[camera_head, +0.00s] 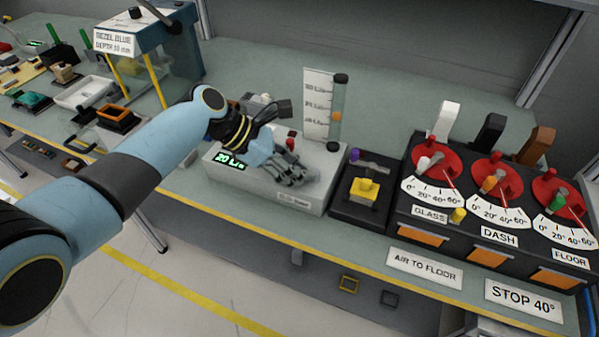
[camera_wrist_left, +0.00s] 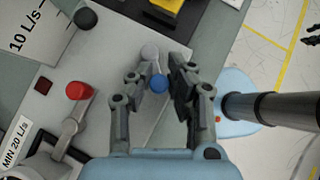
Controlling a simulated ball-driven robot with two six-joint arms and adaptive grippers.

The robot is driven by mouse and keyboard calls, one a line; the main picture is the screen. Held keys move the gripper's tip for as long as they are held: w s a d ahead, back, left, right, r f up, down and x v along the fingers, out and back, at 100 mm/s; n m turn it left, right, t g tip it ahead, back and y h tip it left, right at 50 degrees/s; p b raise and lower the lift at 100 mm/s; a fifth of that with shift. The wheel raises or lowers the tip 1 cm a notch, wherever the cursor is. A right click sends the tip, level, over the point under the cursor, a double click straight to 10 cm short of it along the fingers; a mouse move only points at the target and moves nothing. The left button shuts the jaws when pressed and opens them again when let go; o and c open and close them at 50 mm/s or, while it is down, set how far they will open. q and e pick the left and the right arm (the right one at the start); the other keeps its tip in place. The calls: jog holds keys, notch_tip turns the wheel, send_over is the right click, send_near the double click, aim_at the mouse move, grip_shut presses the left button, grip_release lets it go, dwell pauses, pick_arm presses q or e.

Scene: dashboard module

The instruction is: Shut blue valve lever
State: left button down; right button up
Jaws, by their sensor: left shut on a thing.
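The blue knob (camera_wrist_left: 158,83) of the valve lever shows in the left wrist view, between the fingers of my left gripper (camera_wrist_left: 157,84). A grey rounded end (camera_wrist_left: 149,52) lies just beyond it. In the head view my left gripper (camera_head: 297,178) reaches down onto the top of the grey flow box (camera_head: 250,187), and its fingers hide the blue knob there. The gripper is shut on the blue lever. A dark part at the right edge of the left wrist view may be my right gripper (camera_wrist_left: 311,37); its jaws cannot be made out.
A red-knobbed lever (camera_head: 291,143) stands on the same box, close to the gripper. A marked clear tube (camera_head: 337,110) rises behind. A black unit with a yellow block (camera_head: 364,190) and the dial panel (camera_head: 480,228) stand to the right. The box display (camera_head: 230,160) reads 20 L/s.

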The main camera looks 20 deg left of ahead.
pick_arm(q)
jog(key=shift+w+a+m+g+h+b, duration=0.2)
jog(key=shift+m+g, duration=0.15)
jog(key=shift+m, duration=0.15)
jog(key=shift+w+a+m+g+h+b, duration=0.1)
jog(key=shift+w+m+g+b, duration=0.1)
jog(key=shift+m+g, duration=0.25)
jog(key=shift+w+a+f+m+g+b, duration=0.15)
jog(key=shift+w+m+g+b, duration=0.15)
jog(key=shift+m+g+b, duration=0.55)
jog(key=m+g+b, duration=0.1)
jog(key=m+b, duration=0.1)
jog(key=w+m+g+b, duration=0.1)
jog(key=b, duration=0.1)
jog(key=shift+w+a+m, duration=0.1)
jog(key=shift+m, duration=0.3)
jog(key=shift+w+m+g+b, duration=0.15)
jog(key=shift+m+g+b, duration=0.45)
jog(key=shift+g+b, duration=0.05)
jog(key=shift+r, duration=0.2)
jog(key=c, duration=1.2)
grip_release()
